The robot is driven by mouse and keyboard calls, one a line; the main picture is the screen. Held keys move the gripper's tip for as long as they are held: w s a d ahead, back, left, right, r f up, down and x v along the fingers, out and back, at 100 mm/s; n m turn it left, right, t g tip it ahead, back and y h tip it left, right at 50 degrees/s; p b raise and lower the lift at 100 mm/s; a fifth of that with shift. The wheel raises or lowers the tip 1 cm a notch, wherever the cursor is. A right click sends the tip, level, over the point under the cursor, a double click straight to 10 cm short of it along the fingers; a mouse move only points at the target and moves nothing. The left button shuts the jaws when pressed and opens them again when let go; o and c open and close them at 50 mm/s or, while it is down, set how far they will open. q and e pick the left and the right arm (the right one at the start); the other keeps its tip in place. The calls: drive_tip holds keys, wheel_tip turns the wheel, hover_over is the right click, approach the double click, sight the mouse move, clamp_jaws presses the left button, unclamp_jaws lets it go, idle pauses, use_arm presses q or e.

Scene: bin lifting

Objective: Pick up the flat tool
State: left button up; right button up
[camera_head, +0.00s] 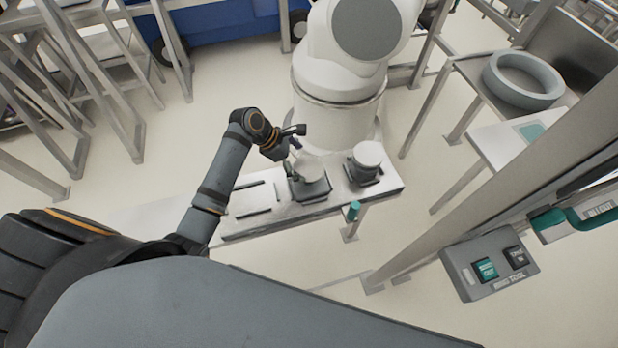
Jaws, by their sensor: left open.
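Two tool-like pieces stand on the narrow metal bench (325,203). The nearer piece (312,188) has a pale top and a dark square base. The farther piece (364,164) has a pale round top on a dark holder. I cannot tell for certain which is the flat tool. My left gripper (298,139) is open, just above and slightly left of the nearer piece, and apart from the farther one. Its fingers look small and partly overlap the nearer piece's surroundings, so contact is unclear. My right gripper is out of view.
Thin dark rails (250,212) lie on the bench's left part. A white robot base (338,100) stands behind the bench. A metal post with a button box (490,266) is at right. A grey ring (523,80) rests on a side table. Metal frames (85,90) stand at left.

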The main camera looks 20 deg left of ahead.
sight(309, 167)
use_arm(q)
drive_tip(key=shift+w+f, duration=0.1)
drive_tip(key=shift+f, duration=0.05)
drive_tip(key=p+x, duration=0.1)
drive_tip(key=x, duration=0.2)
drive_tip(key=shift+d+f, duration=0.25)
drive_tip(key=shift+f, duration=0.1)
drive_tip(key=shift+w+d+f, duration=0.2)
drive_tip(key=shift+d+f, duration=0.05)
drive_tip(key=shift+f, duration=0.2)
drive_tip(key=shift+a, duration=0.1)
drive_tip(key=shift+c, duration=0.4)
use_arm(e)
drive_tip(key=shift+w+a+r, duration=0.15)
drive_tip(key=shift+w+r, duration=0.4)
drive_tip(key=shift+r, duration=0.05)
use_arm(q)
drive_tip(key=c, duration=1.2)
drive_tip(key=shift+r, duration=0.15)
drive_tip(key=shift+c, duration=1)
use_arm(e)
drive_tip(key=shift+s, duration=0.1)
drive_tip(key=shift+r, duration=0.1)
